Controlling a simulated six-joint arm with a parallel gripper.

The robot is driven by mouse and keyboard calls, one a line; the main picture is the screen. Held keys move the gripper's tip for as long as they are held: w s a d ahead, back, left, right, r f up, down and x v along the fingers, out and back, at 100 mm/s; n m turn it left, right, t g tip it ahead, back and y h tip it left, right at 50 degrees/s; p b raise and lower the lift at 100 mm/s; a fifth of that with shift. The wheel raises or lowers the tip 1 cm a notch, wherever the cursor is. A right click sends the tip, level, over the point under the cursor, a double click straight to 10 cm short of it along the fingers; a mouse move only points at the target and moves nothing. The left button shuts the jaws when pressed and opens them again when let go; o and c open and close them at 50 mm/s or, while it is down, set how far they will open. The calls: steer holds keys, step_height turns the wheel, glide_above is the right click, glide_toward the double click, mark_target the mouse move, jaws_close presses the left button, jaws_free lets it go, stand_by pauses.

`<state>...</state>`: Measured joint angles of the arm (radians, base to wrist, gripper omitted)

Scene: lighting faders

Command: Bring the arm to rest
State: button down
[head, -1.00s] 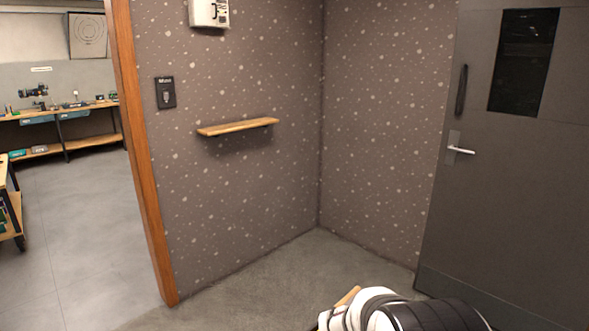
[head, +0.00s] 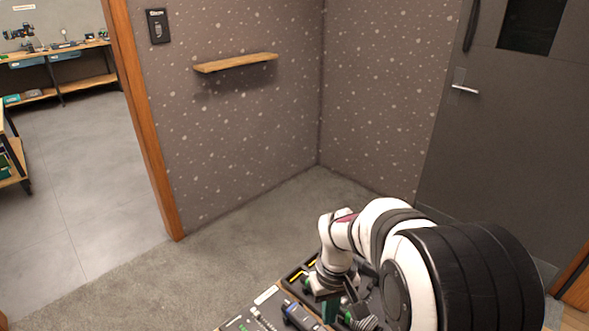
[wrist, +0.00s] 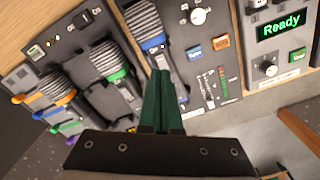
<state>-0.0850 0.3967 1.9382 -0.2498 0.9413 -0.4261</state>
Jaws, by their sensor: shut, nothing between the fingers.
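My gripper (wrist: 163,80) is shut and empty, its two dark green fingers together in the wrist view. They point over a control console (wrist: 222,108) with several faders in ribbed grey sleeves. A fader with a blue part (wrist: 152,43) lies just beyond the fingertips. I cannot tell whether they touch it. A fader with a green part (wrist: 118,72) and one with an orange part (wrist: 62,87) are to the left. In the head view, my gripper (head: 331,308) is low over the console (head: 268,296), and my arm hides much of it.
A green "Ready" display (wrist: 281,27) is at the wrist view's upper right, with a knob (wrist: 265,67) below. A wooden shelf (head: 236,62) is on the wall. A grey door (head: 500,130) is at right. Carpeted floor (head: 235,245) behind the console is clear.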

steer(key=shift+r, duration=0.75)
steer(key=s+r+m+y, duration=0.1)
steer(key=s+r+m, duration=0.2)
steer(key=s, duration=0.9)
steer(key=s+r+m, duration=0.4)
steer(key=s+m, duration=0.1)
steer(key=s, duration=0.6)
steer(key=shift+s+a+r+m+y, duration=0.2)
steer(key=shift+s+r+m+y, duration=0.1)
steer(key=shift+s+y, duration=0.1)
steer(key=shift+w, duration=0.1)
